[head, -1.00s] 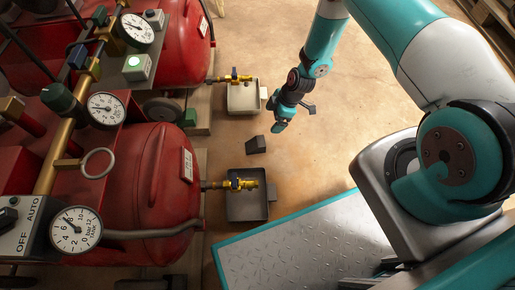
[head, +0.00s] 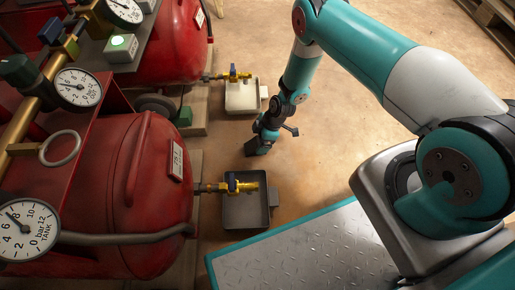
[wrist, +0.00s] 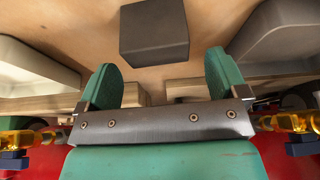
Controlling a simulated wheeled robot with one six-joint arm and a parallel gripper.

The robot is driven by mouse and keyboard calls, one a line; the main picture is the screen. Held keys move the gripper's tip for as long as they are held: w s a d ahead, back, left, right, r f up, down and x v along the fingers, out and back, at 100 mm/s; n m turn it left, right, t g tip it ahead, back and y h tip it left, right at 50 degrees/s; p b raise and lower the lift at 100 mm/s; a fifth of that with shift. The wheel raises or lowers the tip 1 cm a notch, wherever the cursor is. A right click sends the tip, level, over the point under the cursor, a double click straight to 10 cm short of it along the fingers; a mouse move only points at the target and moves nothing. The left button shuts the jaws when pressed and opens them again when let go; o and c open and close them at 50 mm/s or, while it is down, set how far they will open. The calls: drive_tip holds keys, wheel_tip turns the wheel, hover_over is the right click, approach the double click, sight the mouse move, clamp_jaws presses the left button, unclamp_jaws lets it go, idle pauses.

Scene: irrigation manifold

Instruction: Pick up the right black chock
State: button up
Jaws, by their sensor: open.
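A dark, block-shaped chock (head: 249,147) sits on the floor between the two trays, partly hidden behind my gripper in the head view. In the wrist view the black chock (wrist: 154,33) lies just beyond the fingertips, roughly in line with the gap between them. My gripper (wrist: 161,72) is open with two green fingers and nothing between them. In the head view my gripper (head: 261,145) points down close to the chock. Whether a finger touches it cannot be told.
Red tanks (head: 120,200) fill the left. A green block (head: 184,117) sits by a wheel.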

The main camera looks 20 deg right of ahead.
sight(255, 146)
drive_tip(key=b+x, duration=0.1)
drive_tip(key=x, duration=0.2)
drive_tip(key=shift+d, duration=0.15)
drive_tip(key=shift+r, duration=0.1)
drive_tip(key=shift+c, duration=0.4)
drive_tip(key=c, duration=1)
drive_tip(key=shift+c, duration=0.2)
